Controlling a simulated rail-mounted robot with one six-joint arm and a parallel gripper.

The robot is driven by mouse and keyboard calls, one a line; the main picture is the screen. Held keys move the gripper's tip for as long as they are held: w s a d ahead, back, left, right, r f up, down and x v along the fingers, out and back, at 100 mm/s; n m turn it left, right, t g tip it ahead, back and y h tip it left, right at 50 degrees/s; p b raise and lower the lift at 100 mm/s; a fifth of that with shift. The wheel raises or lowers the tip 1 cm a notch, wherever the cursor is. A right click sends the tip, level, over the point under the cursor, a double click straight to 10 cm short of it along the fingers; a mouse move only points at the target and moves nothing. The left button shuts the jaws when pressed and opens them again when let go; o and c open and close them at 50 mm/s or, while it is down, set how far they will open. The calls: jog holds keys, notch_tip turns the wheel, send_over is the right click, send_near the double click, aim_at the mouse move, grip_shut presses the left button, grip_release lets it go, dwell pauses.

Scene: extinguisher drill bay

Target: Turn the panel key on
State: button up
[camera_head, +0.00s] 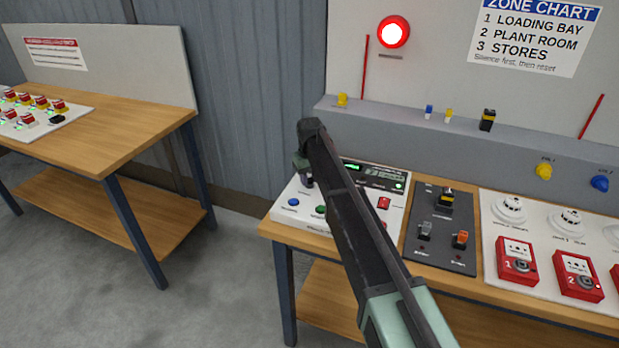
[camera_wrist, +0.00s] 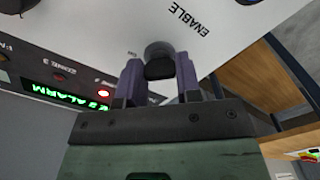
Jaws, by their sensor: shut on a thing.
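The white alarm panel (camera_head: 312,212) lies on the wooden bench, with a lit green display, blue and green buttons and a red switch; my arm crosses in front of part of it. My gripper (camera_head: 305,172) is over the panel's left side. In the wrist view, the fingers of my gripper (camera_wrist: 158,78) are on both sides of a dark round key knob (camera_wrist: 158,50) and shut on it. The word ENABLE is printed beside the knob, and a small label too small to read is on its other side. The key's exact angle is hard to tell.
A dark plate (camera_head: 438,256) with several switches lies right of the panel. White and red detector units (camera_head: 517,262) stand further right. A red beacon (camera_head: 393,32) glows on the back wall. A grey ledge (camera_head: 390,122) runs behind the panel. Another bench (camera_head: 110,150) stands left.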

aim_at(310, 178)
jog(key=shift+m, duration=1.6)
jog(key=o, duration=0.9)
notch_tip(310, 178, up, 11)
jog(key=p, duration=1)
jog(key=shift+f+p, duration=0.15)
jog(key=shift+p, duration=0.25)
